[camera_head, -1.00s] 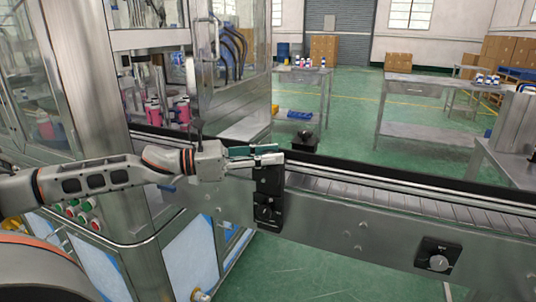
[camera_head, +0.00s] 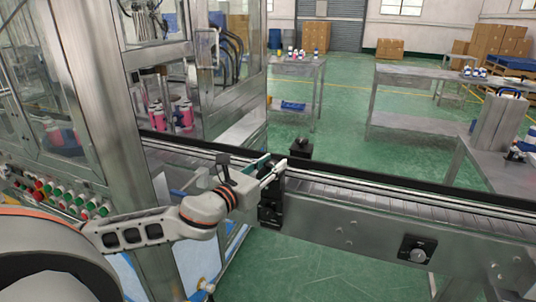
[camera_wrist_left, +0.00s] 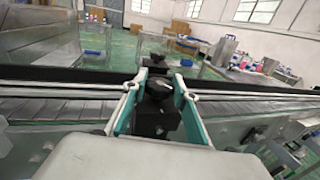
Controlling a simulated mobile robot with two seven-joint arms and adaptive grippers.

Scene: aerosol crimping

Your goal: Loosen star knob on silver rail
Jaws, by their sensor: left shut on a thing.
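The black star knob (camera_wrist_left: 159,88) shows in the left wrist view between my fingertips, on top of a black bracket (camera_wrist_left: 155,120). My left gripper (camera_wrist_left: 160,86) has its teal-and-grey fingers on either side of the knob and is shut on it. In the head view my left gripper (camera_head: 276,163) reaches in from the left, at the top of the black bracket (camera_head: 270,208). There the fingers mostly hide the knob. The silver rail (camera_head: 400,193) runs along the conveyor to the right. My right gripper is not in view.
A second black block (camera_head: 300,149) stands on the conveyor's far side. A black dial box (camera_head: 416,249) is on the conveyor's front face. The glass-walled machine (camera_head: 110,95) stands close on the left, with coloured push buttons (camera_head: 75,200). Green floor lies beyond.

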